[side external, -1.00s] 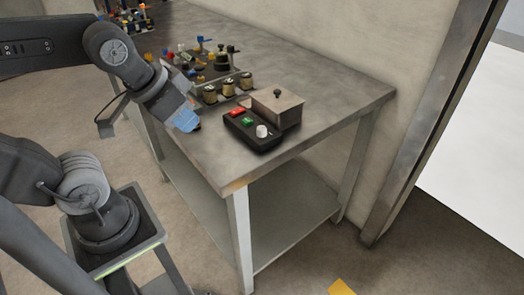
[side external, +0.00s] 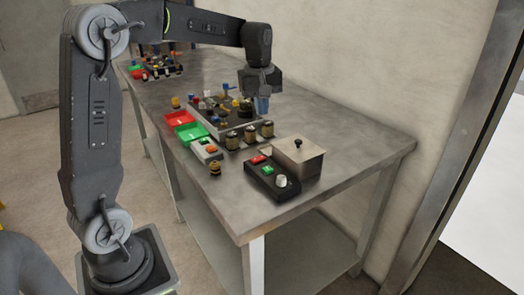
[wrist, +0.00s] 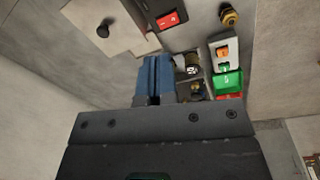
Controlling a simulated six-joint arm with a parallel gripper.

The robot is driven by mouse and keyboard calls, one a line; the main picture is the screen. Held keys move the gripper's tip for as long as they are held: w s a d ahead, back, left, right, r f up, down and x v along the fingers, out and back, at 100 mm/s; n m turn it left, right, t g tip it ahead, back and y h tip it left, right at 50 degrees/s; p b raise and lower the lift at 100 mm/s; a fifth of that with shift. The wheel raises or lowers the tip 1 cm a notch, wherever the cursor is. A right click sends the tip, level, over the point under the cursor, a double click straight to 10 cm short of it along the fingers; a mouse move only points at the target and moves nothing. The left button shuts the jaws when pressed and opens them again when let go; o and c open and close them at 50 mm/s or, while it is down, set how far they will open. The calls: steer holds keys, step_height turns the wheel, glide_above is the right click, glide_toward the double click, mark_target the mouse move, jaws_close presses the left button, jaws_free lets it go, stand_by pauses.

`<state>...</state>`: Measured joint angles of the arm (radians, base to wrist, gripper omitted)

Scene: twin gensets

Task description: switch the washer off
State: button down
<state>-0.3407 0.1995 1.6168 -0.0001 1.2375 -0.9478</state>
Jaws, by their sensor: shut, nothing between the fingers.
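No label reading washer is legible. A black control box (side external: 262,184) near the table's front right edge has a red switch (side external: 258,160), a green button (side external: 267,170) and a white knob (side external: 281,182). A steel box (side external: 300,165) with a knobbed lid stands against it. In the wrist view the red switch (wrist: 168,19) and lid (wrist: 85,28) show at the top; the green button and white knob do not. My gripper (side external: 263,105) is shut and empty, pointing down over the far side of the parts board. Its blue fingers (wrist: 158,78) also show in the wrist view.
The parts board (side external: 222,134) carries several small fittings and jars below my gripper. Red (side external: 178,118) and green (side external: 192,132) trays and a small light switch box (side external: 207,150) stand left of it. The table top (side external: 350,145) is bare at right.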

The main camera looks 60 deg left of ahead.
mark_target(258, 158)
steer(key=w+a+f+n+g, duration=0.1)
steer(key=w+a+f+n, duration=0.2)
steer(key=a, duration=0.2)
steer(key=shift+w, duration=0.2)
steer(key=shift+d+f, duration=0.1)
step_height(258, 158, down, 14)
steer(key=shift+r, duration=0.1)
stand_by(0.4)
steer(key=shift+f, duration=0.25)
steer(key=shift+s, duration=0.15)
steer(key=shift+s+r, duration=0.35)
steer(key=shift+s, duration=0.25)
